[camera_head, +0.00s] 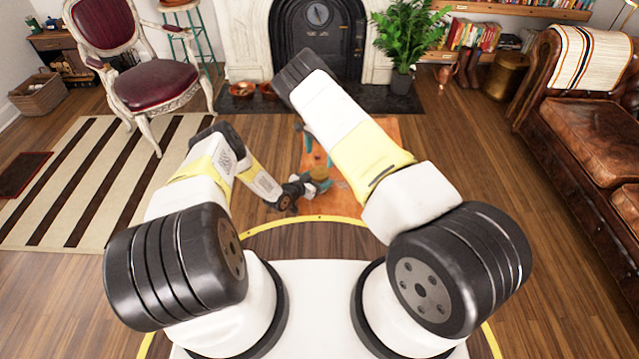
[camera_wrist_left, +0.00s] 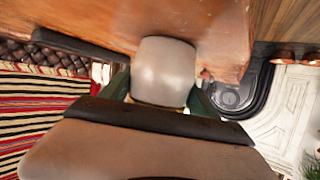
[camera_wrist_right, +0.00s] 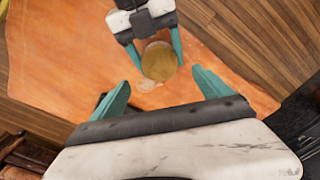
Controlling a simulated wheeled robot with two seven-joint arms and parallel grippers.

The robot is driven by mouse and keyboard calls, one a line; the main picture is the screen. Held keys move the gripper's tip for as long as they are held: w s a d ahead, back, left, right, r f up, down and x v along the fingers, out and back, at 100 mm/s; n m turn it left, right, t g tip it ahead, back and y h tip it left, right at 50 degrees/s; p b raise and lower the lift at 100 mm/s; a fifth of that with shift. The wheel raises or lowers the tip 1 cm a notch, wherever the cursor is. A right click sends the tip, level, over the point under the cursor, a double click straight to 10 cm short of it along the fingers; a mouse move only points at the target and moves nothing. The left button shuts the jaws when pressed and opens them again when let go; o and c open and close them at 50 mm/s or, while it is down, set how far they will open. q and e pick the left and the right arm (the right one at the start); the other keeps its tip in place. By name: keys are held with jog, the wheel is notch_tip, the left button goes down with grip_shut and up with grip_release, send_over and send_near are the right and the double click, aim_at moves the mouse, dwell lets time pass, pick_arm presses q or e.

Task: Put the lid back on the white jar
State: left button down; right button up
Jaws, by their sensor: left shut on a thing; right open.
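My left gripper (camera_wrist_right: 156,50) is shut on a rounded thing that looks like the white jar (camera_wrist_left: 165,72). In the left wrist view it is pale grey-white with smooth sides. In the right wrist view it shows a round tan face (camera_wrist_right: 160,62) between the teal fingers. I cannot tell whether that face is the jar's mouth or a lid. The held thing also shows as a small tan shape in the head view (camera_head: 319,173). My right gripper (camera_wrist_right: 161,78) is open and empty, facing the held thing and apart from it. No separate lid is clearly visible.
The orange-brown tabletop (camera_wrist_right: 60,60) lies under both grippers, with a pale patch near the held thing. A fireplace (camera_head: 318,30) stands beyond it, with a plant (camera_head: 405,40) beside it. A red chair (camera_head: 150,75) is at the left and a leather sofa (camera_head: 590,130) at the right.

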aim_at(319, 172)
notch_tip(319, 172, down, 8)
jog(key=shift+r, duration=0.1)
dwell(0.4)
jog(key=c, duration=1.3)
jog(key=o, duration=1.4)
jog(key=shift+r, duration=2.25)
jog(key=shift+c, duration=0.5)
